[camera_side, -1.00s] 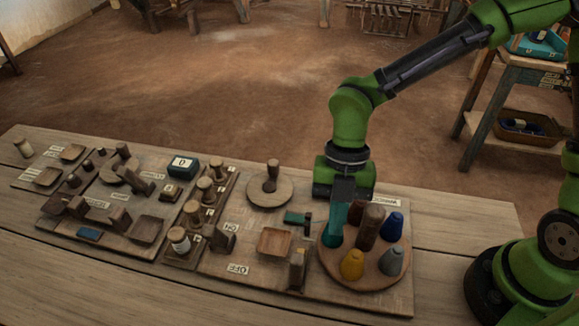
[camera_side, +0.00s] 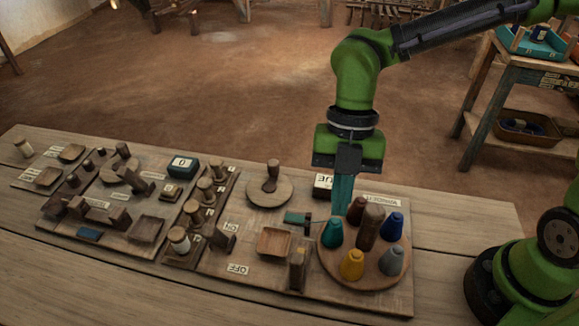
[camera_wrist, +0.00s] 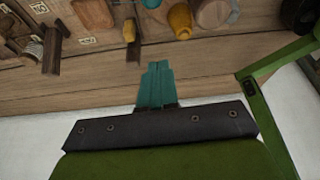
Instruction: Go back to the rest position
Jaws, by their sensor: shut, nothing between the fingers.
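My gripper (camera_side: 343,196) is shut and empty, its teal fingers pointing down behind the round wooden turntable (camera_side: 338,272) at the right end of the board. In the wrist view the closed fingers (camera_wrist: 156,84) show against the bench edge. The turntable carries teal (camera_side: 332,232), yellow (camera_side: 352,265), grey (camera_side: 392,261), blue (camera_side: 392,225) and brown cones around a brown centre post (camera_side: 370,228). The fingertips appear above and apart from the cones, though the exact gap is hard to tell.
The wooden board (camera_side: 215,262) holds several knobs, levers and small trays left of the turntable. A wooden knob on a disc (camera_side: 270,190) stands nearby. A side table with a blue tray (camera_side: 535,42) is at the back right. The space above the bench's left side is clear.

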